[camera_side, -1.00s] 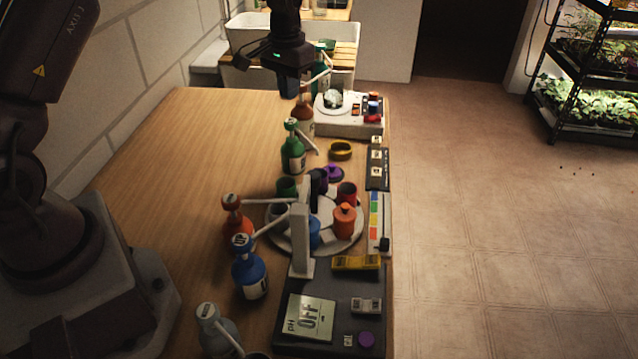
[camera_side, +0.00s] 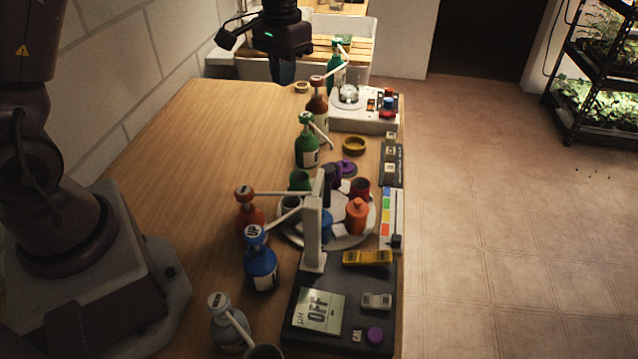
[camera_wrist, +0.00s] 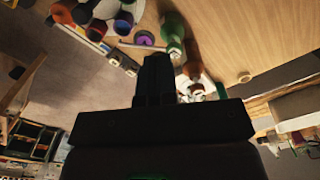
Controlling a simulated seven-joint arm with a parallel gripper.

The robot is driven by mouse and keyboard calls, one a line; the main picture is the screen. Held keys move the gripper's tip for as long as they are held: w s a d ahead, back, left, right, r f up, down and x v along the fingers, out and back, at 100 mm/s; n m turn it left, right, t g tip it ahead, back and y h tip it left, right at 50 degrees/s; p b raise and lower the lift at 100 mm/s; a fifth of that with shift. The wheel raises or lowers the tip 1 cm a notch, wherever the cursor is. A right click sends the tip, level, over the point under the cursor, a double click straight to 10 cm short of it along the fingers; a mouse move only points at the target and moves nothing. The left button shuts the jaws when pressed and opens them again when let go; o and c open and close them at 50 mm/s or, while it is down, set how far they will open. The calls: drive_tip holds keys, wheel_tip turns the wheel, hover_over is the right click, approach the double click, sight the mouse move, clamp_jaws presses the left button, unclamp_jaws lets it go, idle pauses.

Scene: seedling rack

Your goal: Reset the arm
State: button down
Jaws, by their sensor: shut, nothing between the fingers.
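My gripper (camera_side: 281,72) hangs fingers down over the far end of the wooden table (camera_side: 190,150), to the left of the white scale (camera_side: 365,122). Its fingers are shut and hold nothing. In the wrist view my gripper (camera_wrist: 157,62) shows as a dark shape in the middle, with bottles and cups beyond its tips. The brown bottle (camera_side: 317,105) stands just right of and below the fingertips in the side view. I cannot tell the exact gap between them.
Green (camera_side: 306,150), orange (camera_side: 249,215), blue (camera_side: 260,268) and grey (camera_side: 226,325) pump bottles line the middle of the table. A round tray (camera_side: 345,242) holds cups beside a pH meter (camera_side: 297,335). The table's left part is clear.

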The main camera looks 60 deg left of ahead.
drive_tip(key=s+d+r+m+t, duration=0.1)
drive_tip(key=s+d+r+t, duration=0.1)
drive_tip(key=s, duration=0.4)
drive_tip(key=s+d+r+t, duration=0.2)
drive_tip(key=s+d+r, duration=0.2)
drive_tip(key=s+r, duration=0.2)
drive_tip(key=s+d+r+m+t, duration=0.1)
drive_tip(key=s+d+r, duration=0.2)
drive_tip(key=s, duration=0.5)
drive_tip(key=shift+d+r+m+t, duration=0.3)
drive_tip(key=shift+r+t, duration=0.1)
drive_tip(key=shift+r, duration=0.05)
